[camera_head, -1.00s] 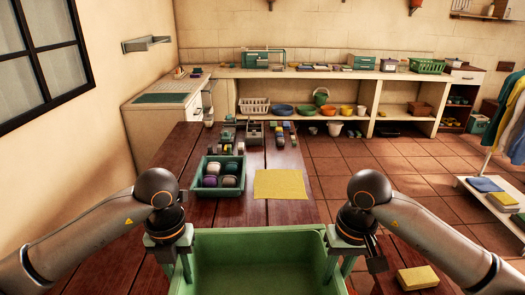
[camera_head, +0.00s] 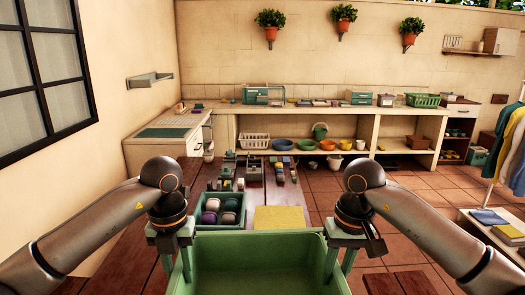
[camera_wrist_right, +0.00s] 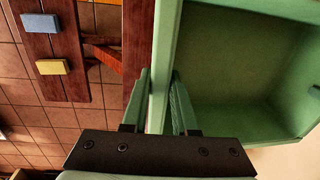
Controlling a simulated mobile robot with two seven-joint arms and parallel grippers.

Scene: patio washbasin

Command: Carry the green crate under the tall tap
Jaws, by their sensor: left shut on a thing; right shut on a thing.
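The green crate (camera_head: 258,262) is at the bottom middle of the head view, its near part cut off by the frame edge. I see no contents in the part that shows. My left gripper (camera_head: 183,270) is shut on its left wall. My right gripper (camera_head: 338,264) is shut on its right wall. In the right wrist view the crate wall (camera_wrist_right: 160,70) runs between the two fingers of my right gripper (camera_wrist_right: 160,88). I cannot make out a tall tap in these views.
A smaller green tray (camera_head: 220,224) with several round items and a yellow cloth (camera_head: 280,217) lie just beyond the crate. A long counter (camera_head: 300,115) stands at the back. In the wrist view a blue block (camera_wrist_right: 41,23) and a yellow block (camera_wrist_right: 52,67) lie on wooden slats.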

